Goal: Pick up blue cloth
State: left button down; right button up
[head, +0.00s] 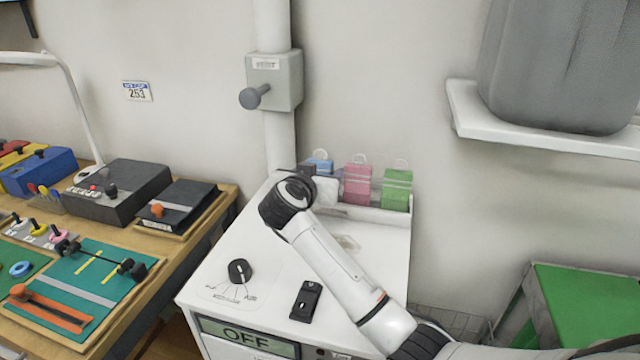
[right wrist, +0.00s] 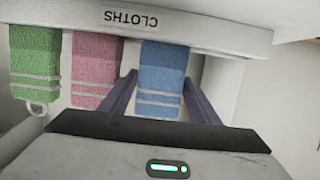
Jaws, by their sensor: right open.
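The blue cloth (right wrist: 163,68) hangs from the rail marked CLOTHS (right wrist: 205,30), at the right end of the row in the right wrist view. In the head view only the top of the blue cloth (head: 320,162) shows behind my right gripper (head: 311,172). My right gripper (right wrist: 160,82) is open, with one dark finger on each side of the blue cloth's lower part. The cloth hangs freely between the fingers, and I cannot tell whether either touches it. My left gripper is not in view.
A pink cloth (right wrist: 95,70) hangs close to the left finger in the wrist view, with a green cloth (right wrist: 36,65) beyond it. The white cabinet (head: 375,255) stands below, with a dial (head: 239,271) and a black switch (head: 306,300) on top. A wooden bench holds devices at left.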

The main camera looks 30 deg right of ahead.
jog(key=shift+x, duration=1.5)
jog(key=c, duration=0.7)
jog(key=shift+r, duration=0.1)
jog(key=shift+r, duration=0.1)
notch_tip(320, 180, up, 10)
